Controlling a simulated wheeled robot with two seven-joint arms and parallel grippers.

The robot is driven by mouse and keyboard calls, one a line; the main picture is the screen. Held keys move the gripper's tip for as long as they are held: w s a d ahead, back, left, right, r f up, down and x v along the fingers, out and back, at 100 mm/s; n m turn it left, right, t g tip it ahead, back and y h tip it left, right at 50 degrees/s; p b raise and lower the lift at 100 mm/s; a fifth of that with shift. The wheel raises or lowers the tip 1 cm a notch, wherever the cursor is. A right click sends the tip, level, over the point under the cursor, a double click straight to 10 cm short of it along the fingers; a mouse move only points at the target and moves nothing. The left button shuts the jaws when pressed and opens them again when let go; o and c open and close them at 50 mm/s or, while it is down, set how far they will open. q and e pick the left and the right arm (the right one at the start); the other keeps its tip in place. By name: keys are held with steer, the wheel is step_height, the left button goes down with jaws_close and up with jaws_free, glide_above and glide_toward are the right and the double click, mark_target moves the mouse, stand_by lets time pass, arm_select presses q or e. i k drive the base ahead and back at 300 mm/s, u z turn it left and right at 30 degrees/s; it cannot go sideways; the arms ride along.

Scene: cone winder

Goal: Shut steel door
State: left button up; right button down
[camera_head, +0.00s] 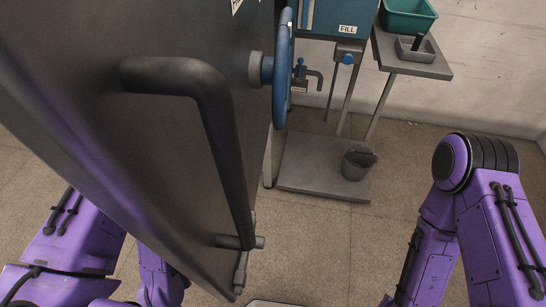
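The dark grey steel door (90,130) fills the left of the view, very close to me. A thick bent bar handle (222,135) is fixed to its face. A blue handwheel (283,75) sits on a hub by the door's far edge. The door's frame is not visible, so I cannot tell how far open it stands. My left arm shows in part at lower left, partly hidden by the door; its gripper is not visible. My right arm is at the right, apart from the door, and its gripper is out of view.
Beyond the door stands a blue unit (338,15) marked FILL, with a tap below it. A grey bucket (357,165) is on a low metal plate (310,170). A side table (425,65) holds a green bin (408,20) and a small tray. Tiled floor (400,150) between is clear.

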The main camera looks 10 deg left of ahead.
mark_target(158, 114)
steer(key=z, duration=0.2)
steer(key=k, duration=0.95)
steer(key=u, duration=0.75)
steer(key=i, duration=0.4)
steer(key=z, duration=0.15)
